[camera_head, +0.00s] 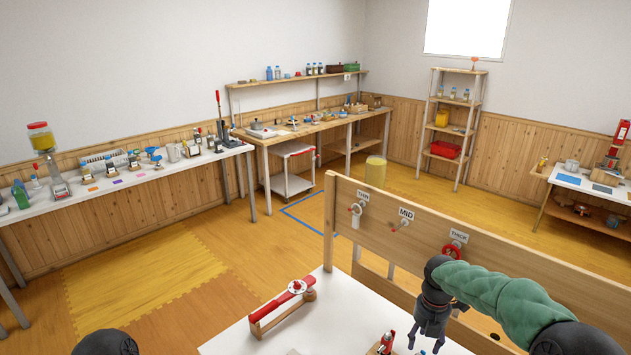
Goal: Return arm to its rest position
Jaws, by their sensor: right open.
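My right arm comes in from the lower right in a green sleeve. Its dark gripper (425,342) points down over the white table (330,290) in front of the wooden board, its fingers apart with nothing seen between them. A small red object (386,343) stands just left of the fingers, cut off by the bottom edge. Dark rounded parts of mine show at the bottom left; my left gripper is not in view.
A red-topped wooden stand (284,307) is on the table to the left. Open floor lies beyond; benches and shelves line the walls.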

